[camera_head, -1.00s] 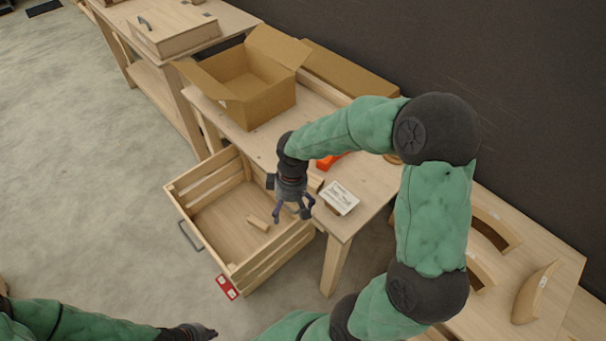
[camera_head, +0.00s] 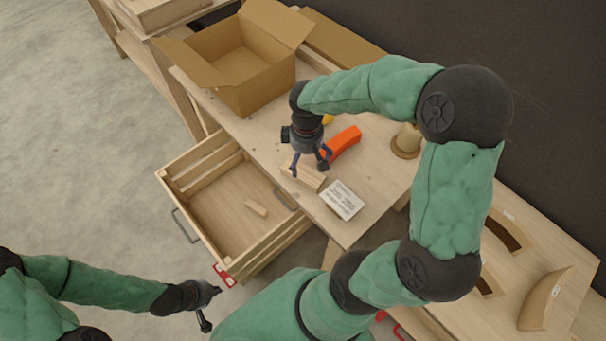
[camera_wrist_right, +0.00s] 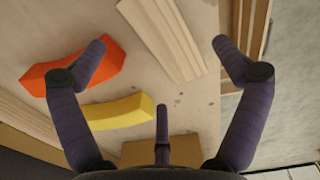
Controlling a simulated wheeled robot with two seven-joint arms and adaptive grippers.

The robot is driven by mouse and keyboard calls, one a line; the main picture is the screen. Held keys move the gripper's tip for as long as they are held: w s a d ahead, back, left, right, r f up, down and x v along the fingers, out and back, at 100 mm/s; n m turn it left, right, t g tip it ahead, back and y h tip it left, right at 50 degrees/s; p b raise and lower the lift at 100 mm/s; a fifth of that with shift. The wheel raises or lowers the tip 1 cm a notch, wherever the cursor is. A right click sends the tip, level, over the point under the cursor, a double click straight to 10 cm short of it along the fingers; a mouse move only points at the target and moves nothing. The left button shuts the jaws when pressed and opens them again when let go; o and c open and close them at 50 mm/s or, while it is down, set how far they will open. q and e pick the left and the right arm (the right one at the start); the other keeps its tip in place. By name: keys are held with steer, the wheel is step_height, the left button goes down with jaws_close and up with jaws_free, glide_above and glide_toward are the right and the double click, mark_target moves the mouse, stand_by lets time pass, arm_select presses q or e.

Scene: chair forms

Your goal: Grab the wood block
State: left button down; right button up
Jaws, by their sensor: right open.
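A pale wood block (camera_head: 311,180) lies on the workbench beside a white labelled card. In the right wrist view the wood block (camera_wrist_right: 163,32) shows as a grooved, slanted piece. My right gripper (camera_head: 309,170) is open and empty above it, one finger on each side in the picture; whether the fingers touch it I cannot tell. The right gripper's fingertips (camera_wrist_right: 160,44) stand wide apart in the wrist view. My left gripper (camera_head: 208,308) hangs low at the left, away from the bench; its jaw state is unclear.
An orange curved piece (camera_head: 342,141) and a yellow piece (camera_wrist_right: 118,111) lie near the block. The white card (camera_head: 342,200) is close by. An open cardboard box (camera_head: 232,75) stands behind.

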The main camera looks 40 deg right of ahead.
mark_target(305, 169)
steer(key=shift+w+a+f+b, duration=0.1)
steer(key=shift+f+b, duration=1.4)
steer(key=shift+f, duration=1.6)
steer(key=shift+r, duration=0.1)
steer(key=c, duration=1.3)
